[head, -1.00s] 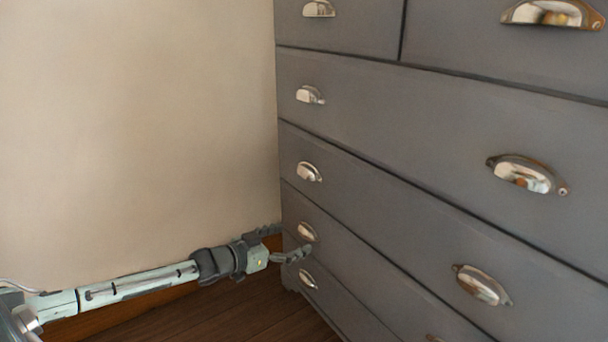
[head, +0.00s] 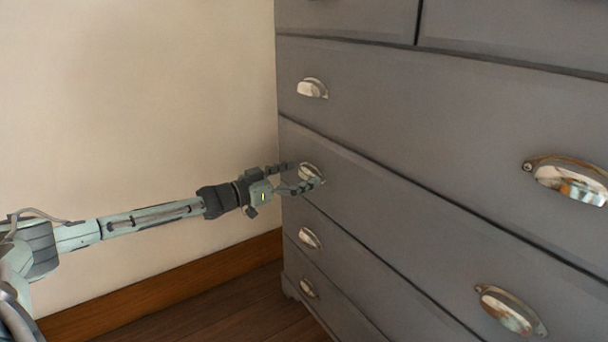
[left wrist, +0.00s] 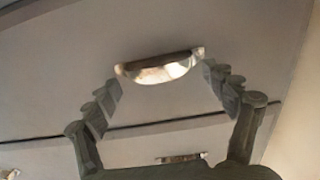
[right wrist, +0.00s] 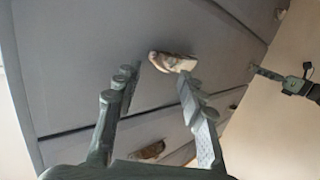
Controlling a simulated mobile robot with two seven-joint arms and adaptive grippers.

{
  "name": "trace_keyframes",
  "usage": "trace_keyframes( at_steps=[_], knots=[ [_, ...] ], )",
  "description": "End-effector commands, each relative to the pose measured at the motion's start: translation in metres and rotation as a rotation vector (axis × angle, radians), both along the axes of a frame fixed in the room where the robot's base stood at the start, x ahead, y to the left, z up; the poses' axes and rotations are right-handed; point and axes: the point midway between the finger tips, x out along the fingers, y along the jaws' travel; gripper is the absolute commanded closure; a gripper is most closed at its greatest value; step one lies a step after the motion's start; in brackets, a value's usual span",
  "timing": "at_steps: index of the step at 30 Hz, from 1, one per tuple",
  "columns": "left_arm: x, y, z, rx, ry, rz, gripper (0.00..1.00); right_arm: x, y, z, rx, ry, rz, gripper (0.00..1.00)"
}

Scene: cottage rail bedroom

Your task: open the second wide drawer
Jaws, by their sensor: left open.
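The grey dresser's second wide drawer (head: 400,215) is shut. It has two metal cup handles, a left one (head: 308,170) and a right one (head: 510,310). My left gripper (head: 302,175) is open at the left handle. In the left wrist view a cup handle (left wrist: 158,69) sits between and just beyond the spread fingertips, with no clear contact. My right gripper (right wrist: 162,74) is out of the head view. The right wrist view shows it open, with a cup handle (right wrist: 172,62) just beyond its fingertips; I cannot tell which drawer that handle belongs to.
The first wide drawer (head: 430,110) above and the lower drawers (head: 340,265) are shut. A beige wall (head: 140,100) with a wooden baseboard (head: 160,290) stands left of the dresser. The wooden floor (head: 240,310) in front is clear where it shows.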

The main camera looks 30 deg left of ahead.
Motion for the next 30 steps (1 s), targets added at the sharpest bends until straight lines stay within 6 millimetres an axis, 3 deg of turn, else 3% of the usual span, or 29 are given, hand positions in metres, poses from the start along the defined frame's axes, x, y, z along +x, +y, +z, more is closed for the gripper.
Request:
trace_keyframes(
  at_steps=[5, 14, 27, 30],
  knots=[
    [0.0109, -0.0047, 0.0005, 0.001, 0.000, 0.000, 0.16, 0.0001, 0.0017, 0.0028, 0.006, -0.013, 0.003, 0.60],
    [0.0122, -0.0054, 0.0000, 0.001, 0.001, 0.000, 0.16, 0.0000, 0.0021, 0.0035, 0.008, -0.015, 0.004, 0.60],
    [0.0119, -0.0053, 0.0001, 0.001, 0.001, 0.000, 0.70, 0.0000, 0.0020, 0.0037, 0.007, -0.016, 0.004, 0.60],
    [0.0119, -0.0053, 0.0002, 0.001, 0.001, -0.001, 0.78, 0.0000, 0.0020, 0.0037, 0.007, -0.016, 0.004, 0.60]
  ],
)
